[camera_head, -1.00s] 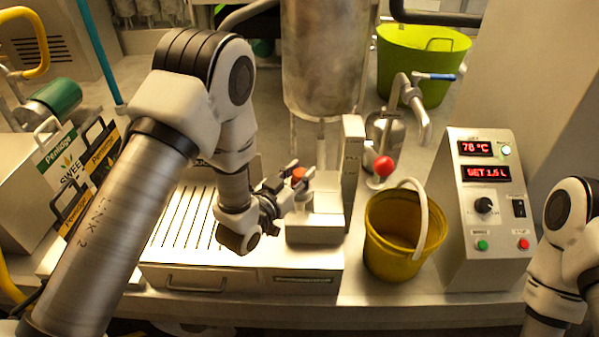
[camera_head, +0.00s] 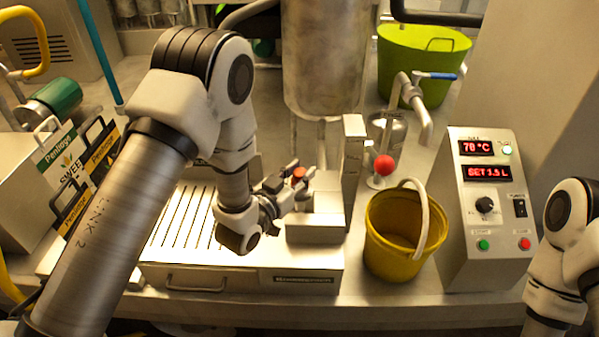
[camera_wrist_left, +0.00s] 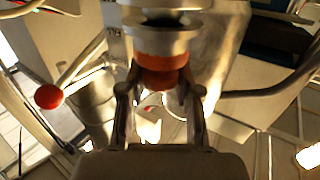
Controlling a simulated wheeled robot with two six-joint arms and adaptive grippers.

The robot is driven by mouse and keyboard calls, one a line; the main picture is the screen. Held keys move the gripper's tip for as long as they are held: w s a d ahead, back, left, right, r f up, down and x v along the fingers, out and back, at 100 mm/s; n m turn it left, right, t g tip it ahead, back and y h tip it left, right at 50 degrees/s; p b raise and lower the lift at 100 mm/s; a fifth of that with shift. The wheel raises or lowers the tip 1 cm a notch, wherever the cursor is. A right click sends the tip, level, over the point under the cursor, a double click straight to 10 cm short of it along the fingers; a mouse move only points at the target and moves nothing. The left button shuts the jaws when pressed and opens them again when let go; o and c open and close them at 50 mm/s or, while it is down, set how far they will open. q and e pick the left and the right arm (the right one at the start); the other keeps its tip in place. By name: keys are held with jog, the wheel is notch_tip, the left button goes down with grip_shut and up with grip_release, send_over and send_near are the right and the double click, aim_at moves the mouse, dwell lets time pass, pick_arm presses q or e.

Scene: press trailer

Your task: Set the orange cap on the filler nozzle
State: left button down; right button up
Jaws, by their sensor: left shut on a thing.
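The orange cap (camera_head: 299,174) is between the fingers of my left gripper (camera_head: 297,181), above the pale metal block (camera_head: 315,229) of the bench unit. In the left wrist view, the fingers (camera_wrist_left: 160,97) are shut on the cap (camera_wrist_left: 162,76) from both sides. A round steel part (camera_wrist_left: 160,38), which looks like the filler nozzle, lies right against the cap's far side in that view. I cannot tell whether the two touch. The nozzle is not clear in the head view. My right arm shows at the right edge, but its gripper is out of view.
A steel column (camera_head: 352,165) stands just right of the gripper. Beyond it are a red ball knob (camera_head: 384,166), a yellow bucket (camera_head: 386,262) and a control box (camera_head: 483,215). A large steel tank (camera_head: 325,60) hangs behind. A slotted tray (camera_head: 180,222) lies left.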

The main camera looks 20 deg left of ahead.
aim_at(297, 180)
pick_arm(q)
jog(key=shift+f+b, duration=0.45)
jog(key=shift+f, duration=0.15)
jog(key=c, duration=1.1)
grip_release()
jog(key=shift+b+v, duration=0.55)
jog(key=shift+v, duration=5)
